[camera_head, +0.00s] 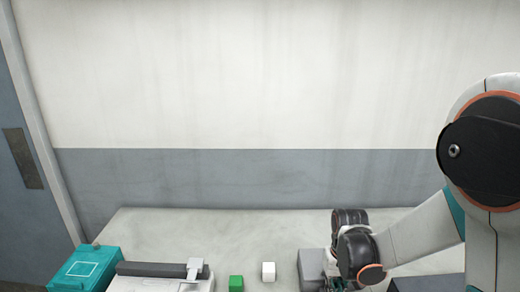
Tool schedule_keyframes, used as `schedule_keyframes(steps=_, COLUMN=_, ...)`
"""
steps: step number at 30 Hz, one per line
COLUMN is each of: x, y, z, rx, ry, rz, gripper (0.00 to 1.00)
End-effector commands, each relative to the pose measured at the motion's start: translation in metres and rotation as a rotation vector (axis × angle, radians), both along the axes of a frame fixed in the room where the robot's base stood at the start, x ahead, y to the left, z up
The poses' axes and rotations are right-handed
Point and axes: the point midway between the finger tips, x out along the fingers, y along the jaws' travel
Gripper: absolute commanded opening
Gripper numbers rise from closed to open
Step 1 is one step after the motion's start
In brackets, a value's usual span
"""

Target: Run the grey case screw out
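A grey box (311,266), which may be the grey case, stands on the table at the right of centre, partly covered by my arm. No screw can be made out on it. My arm reaches in from the right, and its dark wrist is right beside the grey box, overlapping its right side in the picture. I cannot tell whether my gripper touches the box or a screw.
A teal case (88,268) stands at the table's left. A white device (160,284) with a dark bar lies next to it. A green block (236,283) and a white cube (268,271) stand in the middle. A dark grey thing (412,285) shows under my arm. The table's back (230,225) is clear.

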Motion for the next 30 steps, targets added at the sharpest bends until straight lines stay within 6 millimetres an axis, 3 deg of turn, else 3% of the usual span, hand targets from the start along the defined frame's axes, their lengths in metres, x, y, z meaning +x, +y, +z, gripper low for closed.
schedule_keyframes(steps=9, x=0.002, y=-0.013, z=0.0, rx=-0.011, ry=-0.001, rz=-0.008, gripper=0.0)
schedule_keyframes(steps=30, x=-0.005, y=-0.017, z=0.0, rx=-0.011, ry=0.001, rz=-0.011, gripper=0.0)
